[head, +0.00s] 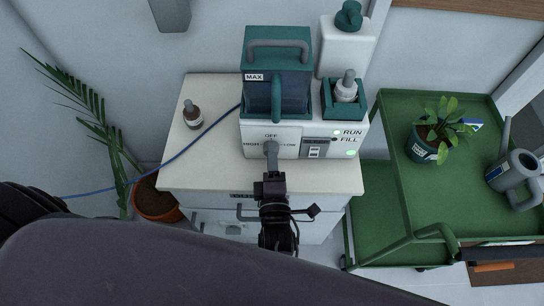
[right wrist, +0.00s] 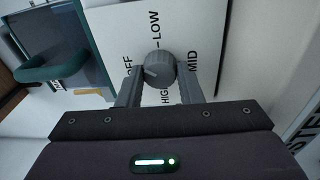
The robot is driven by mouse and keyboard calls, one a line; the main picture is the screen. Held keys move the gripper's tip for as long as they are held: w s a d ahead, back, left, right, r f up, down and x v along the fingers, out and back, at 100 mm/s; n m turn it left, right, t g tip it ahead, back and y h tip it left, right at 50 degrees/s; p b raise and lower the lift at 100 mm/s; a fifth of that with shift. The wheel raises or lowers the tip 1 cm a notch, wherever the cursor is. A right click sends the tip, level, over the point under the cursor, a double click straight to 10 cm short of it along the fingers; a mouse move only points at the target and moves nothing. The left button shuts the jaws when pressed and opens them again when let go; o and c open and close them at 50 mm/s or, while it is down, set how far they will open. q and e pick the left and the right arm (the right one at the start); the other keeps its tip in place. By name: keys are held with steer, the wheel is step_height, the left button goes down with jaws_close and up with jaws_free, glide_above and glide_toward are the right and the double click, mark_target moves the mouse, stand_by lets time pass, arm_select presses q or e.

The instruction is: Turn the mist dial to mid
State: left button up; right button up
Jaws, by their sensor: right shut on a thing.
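The mist dial (head: 271,147) is a grey round knob on the white front of the humidifier (head: 287,135). In the right wrist view the dial (right wrist: 160,66) has OFF to its left, LOW above, MID to its right and HIGH below. A pale mark on the knob lies on its left side, towards OFF; its exact direction is hard to tell. My right gripper (head: 271,168) reaches the dial from the front. Its fingers (right wrist: 158,88) are shut on the knob, one on each side. My left gripper is not in view.
The humidifier stands on a white cabinet (head: 335,178) with a dropper bottle (head: 192,114) and a blue cable (head: 190,145). A potted palm (head: 155,203) stands left. A green cart (head: 392,205) at right holds a potted plant (head: 422,148) and a grey watering can (head: 514,172).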

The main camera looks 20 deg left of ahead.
stand_by(0.3)
steer(key=o, duration=1)
steer(key=shift+v, duration=3.9)
